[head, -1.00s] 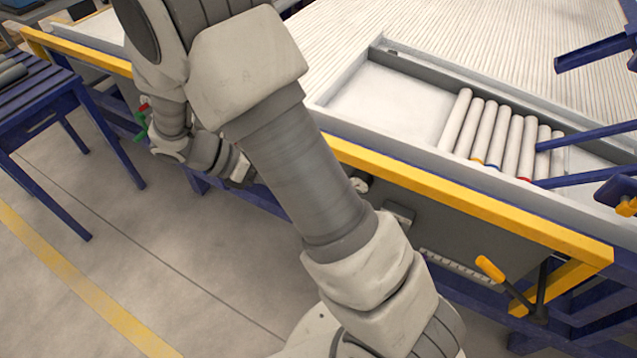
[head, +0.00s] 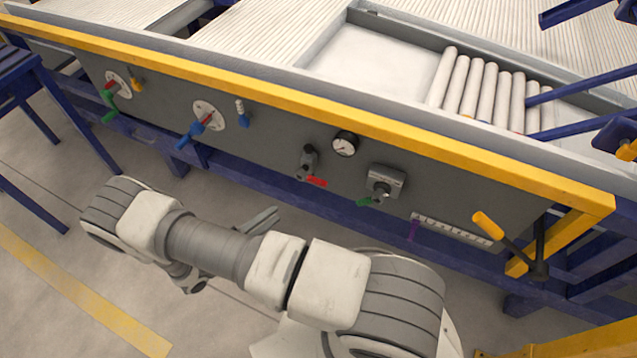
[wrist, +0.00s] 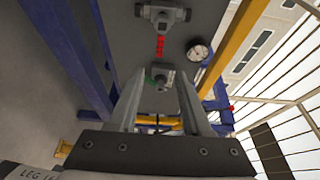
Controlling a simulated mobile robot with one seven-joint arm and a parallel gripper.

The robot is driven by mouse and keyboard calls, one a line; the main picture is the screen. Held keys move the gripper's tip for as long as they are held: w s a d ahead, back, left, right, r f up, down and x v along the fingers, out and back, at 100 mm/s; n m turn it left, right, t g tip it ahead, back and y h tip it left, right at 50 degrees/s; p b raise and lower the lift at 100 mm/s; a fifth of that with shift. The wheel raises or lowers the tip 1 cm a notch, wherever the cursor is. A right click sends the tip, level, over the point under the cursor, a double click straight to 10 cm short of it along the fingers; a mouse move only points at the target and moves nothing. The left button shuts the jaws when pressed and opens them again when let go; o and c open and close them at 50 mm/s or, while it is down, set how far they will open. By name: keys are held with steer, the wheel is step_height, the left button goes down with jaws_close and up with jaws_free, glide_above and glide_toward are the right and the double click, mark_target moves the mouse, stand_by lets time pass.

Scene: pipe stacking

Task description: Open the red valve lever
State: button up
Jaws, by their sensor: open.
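The red valve lever (head: 317,181) sticks out to the right, angled slightly down, from a dark grey valve body (head: 307,160) on the panel. In the wrist view the red lever (wrist: 160,47) shows beyond the fingers, under the valve body (wrist: 162,16). My gripper (head: 262,220) is in front of the panel, low and left of the lever, apart from it. In the wrist view the two fingers of my gripper (wrist: 158,88) are spread, with nothing held between them.
A pressure gauge (head: 345,143) is right of the red valve. A grey valve (head: 384,180) with a green lever (head: 364,202) is farther right. A yellow rail (head: 260,92) runs above the panel. An orange-handled lever (head: 487,225) stands at the right. Floor in front is clear.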

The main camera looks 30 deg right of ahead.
mark_target(317, 183)
steer(key=b+x, duration=0.1)
steer(key=x, duration=1.6)
steer(key=shift+s+d+f+b, duration=0.1)
steer(key=shift+d+b, duration=0.05)
steer(key=shift+b, duration=0.25)
jaws_close()
stand_by(0.4)
